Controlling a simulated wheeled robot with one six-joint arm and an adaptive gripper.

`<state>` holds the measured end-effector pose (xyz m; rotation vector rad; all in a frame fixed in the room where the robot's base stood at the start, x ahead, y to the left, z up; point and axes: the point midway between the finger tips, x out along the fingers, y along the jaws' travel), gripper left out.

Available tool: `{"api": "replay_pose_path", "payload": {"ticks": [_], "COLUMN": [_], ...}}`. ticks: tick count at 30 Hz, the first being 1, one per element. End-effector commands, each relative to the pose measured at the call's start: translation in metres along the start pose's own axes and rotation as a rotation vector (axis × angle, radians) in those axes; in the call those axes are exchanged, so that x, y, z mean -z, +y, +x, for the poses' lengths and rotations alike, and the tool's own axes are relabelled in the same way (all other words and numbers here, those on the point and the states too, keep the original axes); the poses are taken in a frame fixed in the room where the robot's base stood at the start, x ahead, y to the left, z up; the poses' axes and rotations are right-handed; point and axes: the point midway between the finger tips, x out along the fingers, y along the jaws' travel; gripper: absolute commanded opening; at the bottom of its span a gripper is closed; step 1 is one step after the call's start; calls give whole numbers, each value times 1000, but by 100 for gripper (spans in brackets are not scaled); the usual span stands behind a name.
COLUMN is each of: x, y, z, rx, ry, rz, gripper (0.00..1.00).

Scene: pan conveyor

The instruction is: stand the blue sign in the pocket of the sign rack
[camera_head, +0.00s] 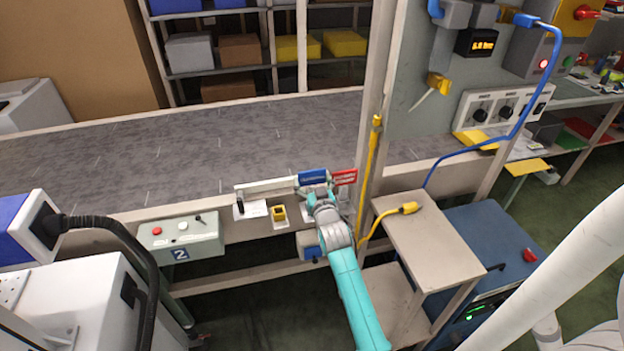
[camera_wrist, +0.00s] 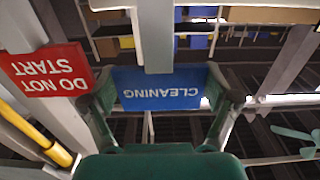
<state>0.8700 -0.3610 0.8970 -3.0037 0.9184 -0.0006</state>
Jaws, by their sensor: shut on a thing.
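The blue sign (camera_head: 312,177), lettered CLEANING, is held by my gripper (camera_head: 317,190) at the conveyor's front edge. In the wrist view the blue sign (camera_wrist: 160,92) appears upside down between the two fingers of my gripper (camera_wrist: 162,100), which is shut on it. A grey upright piece (camera_wrist: 155,35) crosses the sign's edge there; I cannot tell whether it is part of the rack. A red DO NOT START sign (camera_head: 345,177) stands just right of the blue one in the head view. A pale rail (camera_head: 265,187), apparently the sign rack, runs left from the signs; its pocket is not clear.
A post with a yellow pipe (camera_head: 374,150) rises close to the right of the signs. A grey control box (camera_head: 180,238) marked 2 is at the left, and a small stand (camera_head: 430,240) at the right. The conveyor belt (camera_head: 200,150) behind is clear.

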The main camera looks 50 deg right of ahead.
Motion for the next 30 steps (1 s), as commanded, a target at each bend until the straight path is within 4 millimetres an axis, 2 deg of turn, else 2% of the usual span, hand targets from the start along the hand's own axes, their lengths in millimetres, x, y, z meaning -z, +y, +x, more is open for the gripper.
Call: {"api": "replay_pose_path", "payload": {"ticks": [30], "x": [-21], "y": [0], "z": [0], "rx": [0], "ry": [0], "rz": [0], "gripper": [50]}}
